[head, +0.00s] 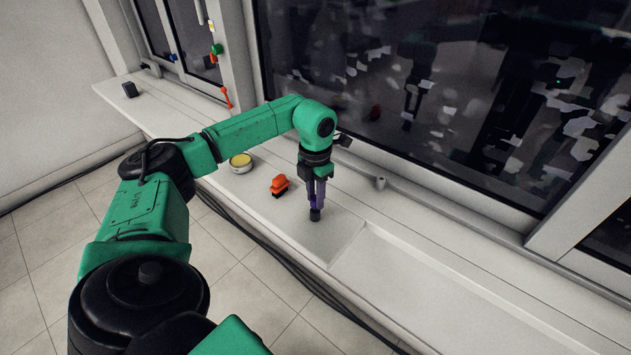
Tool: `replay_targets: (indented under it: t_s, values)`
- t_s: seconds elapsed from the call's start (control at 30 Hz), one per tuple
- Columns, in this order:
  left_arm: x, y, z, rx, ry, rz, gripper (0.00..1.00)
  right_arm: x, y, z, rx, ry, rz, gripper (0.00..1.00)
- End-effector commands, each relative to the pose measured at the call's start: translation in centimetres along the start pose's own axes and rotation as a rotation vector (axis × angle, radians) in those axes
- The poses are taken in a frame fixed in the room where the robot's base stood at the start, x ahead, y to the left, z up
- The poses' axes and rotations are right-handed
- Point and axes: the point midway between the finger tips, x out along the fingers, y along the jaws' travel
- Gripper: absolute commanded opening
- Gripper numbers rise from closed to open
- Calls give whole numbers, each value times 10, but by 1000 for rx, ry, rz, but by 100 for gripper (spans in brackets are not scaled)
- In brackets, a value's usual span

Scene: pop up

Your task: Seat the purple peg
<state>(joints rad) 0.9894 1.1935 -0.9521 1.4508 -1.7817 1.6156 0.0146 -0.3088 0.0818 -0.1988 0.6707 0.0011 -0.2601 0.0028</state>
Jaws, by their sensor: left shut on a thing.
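My left gripper (316,196) comes down from above onto the white window sill (430,290). It is shut on the purple peg (318,194), which stands close to upright between the fingers. A dark block-like end shows below the peg, at or just above the sill surface; I cannot tell whether it touches. My right gripper is not in view.
An orange block with a dark base (279,185) and a round yellow-topped tin (241,162) are on the sill left of the gripper. A small black object (130,89) is at the far left. A shallow recess at the right is empty. Window glass rises behind.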

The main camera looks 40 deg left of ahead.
Motion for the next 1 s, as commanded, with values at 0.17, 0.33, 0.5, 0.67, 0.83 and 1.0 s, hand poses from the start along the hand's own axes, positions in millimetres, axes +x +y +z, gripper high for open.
replay_targets:
  t_s: [0.17, 0.33, 0.5, 0.67, 0.83, 1.0]
  values:
    - [6, 0, 0, 0, -1, 0, 0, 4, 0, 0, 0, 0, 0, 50]
    - [11, 0, 0, 0, -1, 0, 0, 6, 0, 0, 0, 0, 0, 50]
    - [17, 0, 0, 0, 0, 0, 0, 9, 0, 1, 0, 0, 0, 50]
    - [21, 0, 0, 0, 0, 0, 0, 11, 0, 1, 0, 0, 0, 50]
    - [21, 0, 0, 0, 0, 0, 0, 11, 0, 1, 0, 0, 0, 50]
    - [21, 0, 0, 0, 1, 0, 41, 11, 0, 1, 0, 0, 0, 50]
